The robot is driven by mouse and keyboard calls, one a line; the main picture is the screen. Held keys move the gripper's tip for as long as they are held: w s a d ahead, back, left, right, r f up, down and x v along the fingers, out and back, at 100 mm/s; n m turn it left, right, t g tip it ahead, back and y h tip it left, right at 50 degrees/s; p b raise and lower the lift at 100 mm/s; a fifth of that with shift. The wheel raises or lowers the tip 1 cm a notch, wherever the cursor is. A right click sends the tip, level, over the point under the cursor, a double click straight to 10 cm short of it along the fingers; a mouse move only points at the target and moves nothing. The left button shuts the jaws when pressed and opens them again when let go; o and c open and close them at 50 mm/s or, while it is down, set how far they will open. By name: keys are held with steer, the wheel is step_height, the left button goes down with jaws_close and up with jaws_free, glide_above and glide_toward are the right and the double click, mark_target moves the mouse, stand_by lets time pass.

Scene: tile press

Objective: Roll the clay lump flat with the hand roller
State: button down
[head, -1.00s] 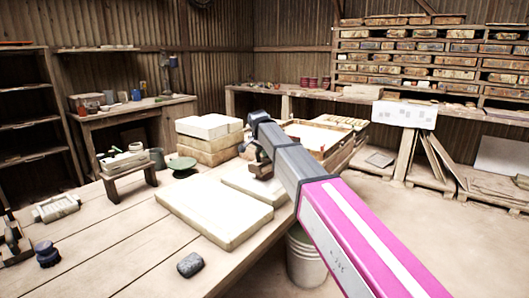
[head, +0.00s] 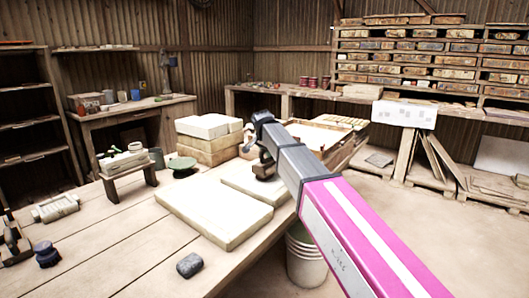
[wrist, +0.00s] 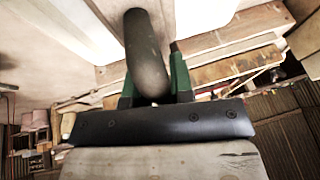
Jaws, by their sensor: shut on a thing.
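My gripper (head: 259,156) is over the far pale slab (head: 262,189), mostly hidden behind my arm. In the wrist view its green fingers (wrist: 153,82) are shut on a dark, rounded, handle-like thing (wrist: 146,48). In the head view a small brown block (head: 264,172) shows just below the gripper, low over or on the far slab; I cannot tell which. I cannot tell for sure that the held thing is the hand roller. A dark grey lump (head: 190,265), possibly the clay, lies on the table near its front edge, apart from the gripper.
A larger pale slab (head: 212,213) lies on the wooden table (head: 105,245). A pale cylinder (head: 56,208) and a dark blue knob (head: 47,256) are at left. Stacked blocks (head: 208,150) and a wooden tray (head: 318,138) stand behind. A bucket (head: 305,262) is on the floor.

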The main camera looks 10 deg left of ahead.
steer(key=shift+w+a, duration=0.3)
steer(key=shift+a, duration=0.4)
steer(key=shift+w+a, duration=0.3)
steer(key=shift+a, duration=0.35)
steer(key=shift+s+d, duration=0.2)
steer(key=shift+d, duration=0.25)
steer(key=shift+s+d+f, duration=0.2)
steer(key=shift+d+f, duration=0.05)
steer(key=shift+d, duration=0.1)
step_height(320, 180, up, 7)
stand_by(0.4)
steer(key=shift+w+f, duration=0.1)
stand_by(0.4)
steer(key=shift+a+f, duration=0.1)
steer(key=shift+f, duration=2.05)
steer(key=shift+f, duration=1)
